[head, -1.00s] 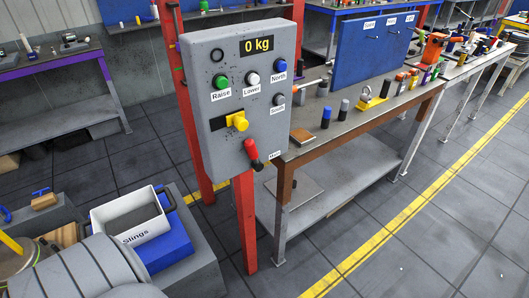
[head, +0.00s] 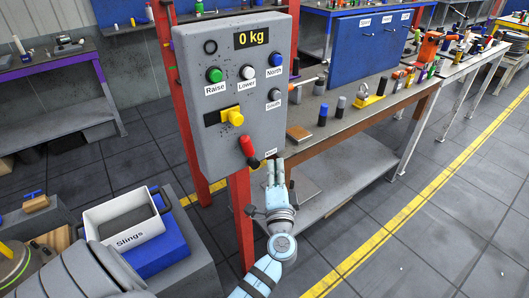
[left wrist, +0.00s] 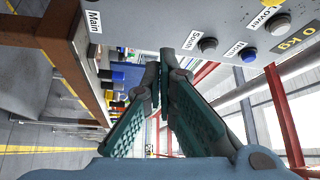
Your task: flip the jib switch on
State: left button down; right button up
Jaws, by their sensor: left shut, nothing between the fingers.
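The grey control box (head: 230,105) on a red post carries a display reading 0 kg, and buttons labelled Raise, Lower, North and South. A red lever (head: 248,148) at its lower right hangs down, slightly tilted; the label beside it reads Main in the left wrist view (left wrist: 94,22). A yellow knob (head: 236,117) sits on a black plate. I can read no label saying jib. My left gripper (head: 274,163) is shut and empty, just right of and below the lever, apparently apart from it. In the left wrist view its fingers (left wrist: 163,68) point along the box's front.
A workbench (head: 360,125) with several small items stands right behind my gripper. A white Slings bin (head: 128,222) sits on a blue block at lower left. A red post (head: 243,220) holds the box. The floor at right is clear.

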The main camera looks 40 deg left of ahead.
aim_at(249, 152)
pick_arm(q)
jog(key=p+x, duration=0.1)
jog(key=x, duration=0.9)
jog(key=s, duration=0.1)
jog(key=s+a+p, duration=0.1)
jog(key=s+a+f+p, duration=0.1)
jog(key=shift+s, duration=0.3)
jog(key=shift+w, duration=0.1)
